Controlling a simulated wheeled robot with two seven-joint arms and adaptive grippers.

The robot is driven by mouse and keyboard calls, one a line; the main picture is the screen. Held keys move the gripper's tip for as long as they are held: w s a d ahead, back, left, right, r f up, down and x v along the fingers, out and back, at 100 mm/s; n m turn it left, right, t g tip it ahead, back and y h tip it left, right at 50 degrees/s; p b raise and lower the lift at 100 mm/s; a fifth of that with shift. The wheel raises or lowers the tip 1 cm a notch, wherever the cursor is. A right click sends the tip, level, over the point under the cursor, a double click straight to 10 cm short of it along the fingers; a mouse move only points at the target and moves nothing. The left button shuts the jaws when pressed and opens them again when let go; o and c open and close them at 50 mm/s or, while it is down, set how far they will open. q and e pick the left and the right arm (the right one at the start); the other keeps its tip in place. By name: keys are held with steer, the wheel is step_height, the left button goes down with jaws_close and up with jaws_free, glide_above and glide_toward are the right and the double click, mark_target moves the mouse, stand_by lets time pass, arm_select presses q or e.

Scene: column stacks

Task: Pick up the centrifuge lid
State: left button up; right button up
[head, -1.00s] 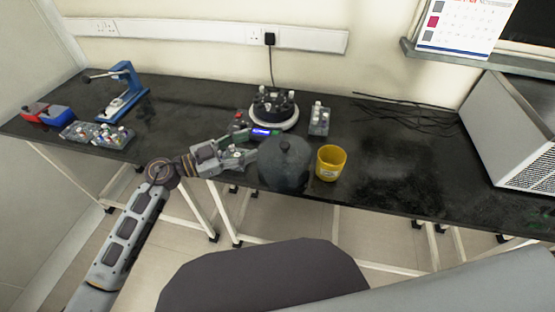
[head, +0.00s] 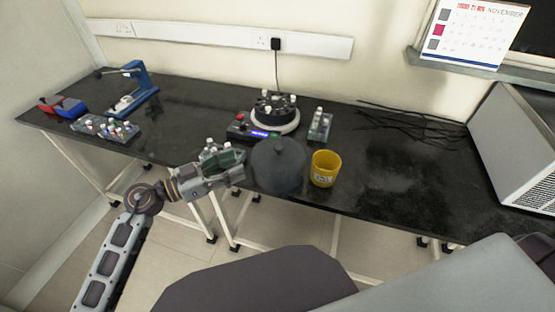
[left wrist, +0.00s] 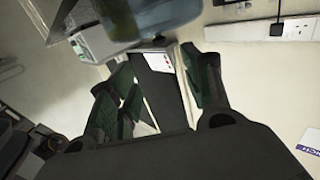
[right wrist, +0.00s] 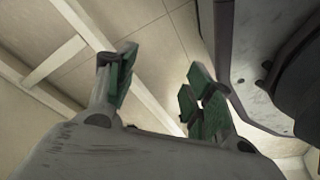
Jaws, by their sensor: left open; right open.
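The centrifuge lid (head: 278,168), a dark grey dome with a small knob on top, sits at the front edge of the black bench in the head view. My left gripper (head: 238,166) is open and empty just left of the lid, with its fingers pointing towards it. I cannot tell whether they touch. Its two green-padded fingers stand apart in the left wrist view (left wrist: 158,85), where I cannot make out the lid. My right gripper (right wrist: 158,82) is open and empty in the right wrist view, and does not show in the head view.
The open centrifuge (head: 275,112) stands behind the lid. A yellow cup (head: 325,169) stands close to the lid's right. A tube rack (head: 320,126) is beside the centrifuge, and another (head: 211,150) is partly hidden behind my left gripper.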

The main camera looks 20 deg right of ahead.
arm_select(q)
glide_toward(275, 149)
steer(key=shift+r+b+x, duration=0.2)
steer(key=shift+b+x, duration=0.15)
steer(key=shift+x, duration=2.1)
arm_select(e)
steer(key=shift+w+a+r, duration=0.7)
steer(key=shift+w+r, duration=0.15)
steer(key=shift+r, duration=0.15)
arm_select(q)
steer(key=shift+d, duration=0.1)
arm_select(e)
steer(key=shift+s+f, duration=0.15)
steer(key=shift+s, duration=0.05)
arm_select(q)
steer(key=shift+w+d+f+b, duration=0.1)
steer(key=shift+d+b, duration=0.2)
steer(key=shift+d, duration=0.15)
steer(key=shift+b+x, duration=0.35)
steer(key=shift+x, duration=1.65)
steer(key=shift+f, duration=0.1)
arm_select(e)
steer(key=r, duration=0.1)
steer(key=w+a+r, duration=0.1)
steer(key=r, duration=0.1)
steer(key=shift+w+a+r, duration=0.2)
steer(key=shift+w+r, duration=0.1)
steer(key=shift+w, duration=0.1)
